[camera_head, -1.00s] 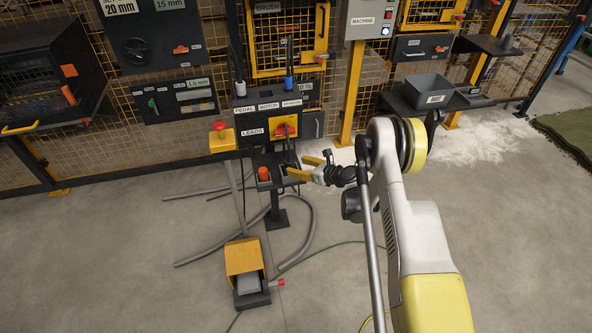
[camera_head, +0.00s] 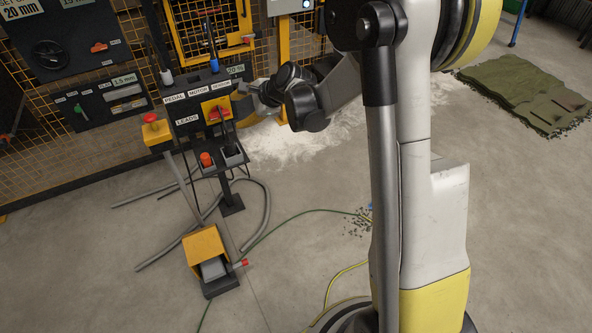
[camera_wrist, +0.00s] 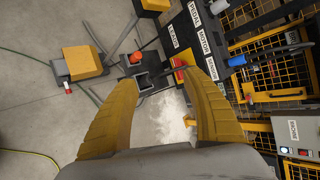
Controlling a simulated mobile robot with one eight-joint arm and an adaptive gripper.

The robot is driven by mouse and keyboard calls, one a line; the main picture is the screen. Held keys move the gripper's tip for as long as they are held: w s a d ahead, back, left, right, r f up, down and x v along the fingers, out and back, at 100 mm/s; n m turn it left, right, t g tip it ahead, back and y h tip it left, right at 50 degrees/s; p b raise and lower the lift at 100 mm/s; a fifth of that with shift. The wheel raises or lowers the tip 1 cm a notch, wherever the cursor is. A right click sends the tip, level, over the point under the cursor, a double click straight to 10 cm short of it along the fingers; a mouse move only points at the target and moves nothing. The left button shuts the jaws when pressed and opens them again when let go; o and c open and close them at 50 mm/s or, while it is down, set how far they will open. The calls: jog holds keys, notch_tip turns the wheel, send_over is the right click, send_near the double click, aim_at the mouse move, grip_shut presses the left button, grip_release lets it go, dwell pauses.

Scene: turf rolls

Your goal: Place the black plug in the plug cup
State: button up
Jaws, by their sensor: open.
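A small dark tray with the plug cup (camera_head: 236,159) stands below the LEADS panel; it also shows in the wrist view (camera_wrist: 154,80). The black plug (camera_head: 231,149) appears to sit upright in the cup, with a dark lead rising from it; its lower part is hidden. In the wrist view the plug (camera_wrist: 141,81) is small and dark against the cup, so its exact seating is hard to tell. My gripper (camera_wrist: 160,80) is open, its yellow fingers apart with nothing between them. In the head view it is partly hidden, up and right of the cup.
An orange plug (camera_head: 206,159) stands beside the cup. The panel bears a red switch on a yellow plate (camera_head: 216,109), a grey-tipped lead (camera_head: 166,77) and a blue-tipped lead (camera_head: 214,65). Hoses lie on the floor.

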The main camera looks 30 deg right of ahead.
jog(key=s+r+n+g+h, duration=0.1)
jog(key=s+r+n, duration=0.25)
jog(key=s, duration=0.45)
jog(key=s+r+n+h, duration=0.1)
jog(key=s+r+n, duration=0.2)
jog(key=s+n, duration=0.35)
jog(key=s+r+n+g+h, duration=0.15)
jog(key=s+r, duration=0.25)
jog(key=s, duration=0.6)
jog(key=s+d+f+n+h, duration=0.1)
jog(key=s+f+n, duration=0.1)
jog(key=s+n, duration=0.4)
jog(key=s+t, duration=0.1)
jog(key=s, duration=0.3)
jog(key=shift+s+d+h, duration=0.2)
jog(key=shift+d+h, duration=0.05)
jog(key=shift+h, duration=0.1)
